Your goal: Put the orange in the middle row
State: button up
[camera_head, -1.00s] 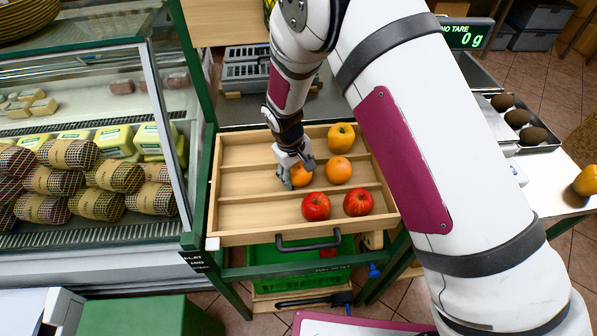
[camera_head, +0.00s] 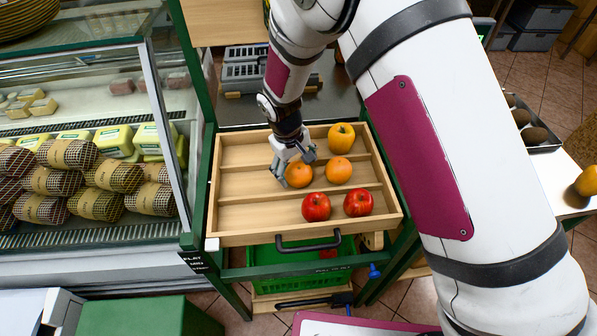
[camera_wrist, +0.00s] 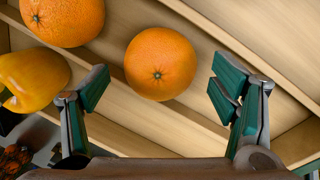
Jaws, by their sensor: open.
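The wooden tray (camera_head: 245,211) is split by dividers into three rows. One orange (camera_head: 299,175) rests in the middle row; it also shows in the wrist view (camera_wrist: 160,63). A second orange (camera_head: 338,171) lies to its right in the same row and shows at the top left of the wrist view (camera_wrist: 64,14). My gripper (camera_head: 296,167) is open and empty just above and behind the left orange. In the wrist view its fingers (camera_wrist: 160,90) are spread wide, with that orange beyond them and clear of both.
A yellow fruit or pepper (camera_head: 341,137) lies in the back row. Two red apples, one left (camera_head: 316,207) and one right (camera_head: 358,203), lie in the front row. The left part of every row is empty. A glass display case (camera_head: 160,120) stands at left.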

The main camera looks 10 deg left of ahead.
aim_at(292, 172)
jog(key=r, duration=0.5)
jog(key=s+a+r, duration=0.1)
jog(key=r, duration=0.2)
jog(key=shift+r+b, duration=0.35)
jog(key=s+d+r+m+t+y, duration=0.1)
jog(key=s+d+r+m, duration=0.1)
jog(key=d+r, duration=0.65)
jog(key=s+d+r+m, duration=0.2)
jog(key=s+d+r, duration=0.1)
jog(key=d+r, duration=0.5)
jog(key=s+d+r+m+t, duration=0.1)
jog(key=s+d+r+m, duration=0.1)
jog(key=s+d, duration=0.3)
jog(key=s+d+r+m+t, duration=0.1)
jog(key=s+d+r, duration=0.4)
jog(key=s, duration=0.8)
jog(key=shift+s+d+r+m+t, duration=0.3)
jog(key=shift+d+m, duration=0.45)
jog(key=shift+m, duration=0.15)
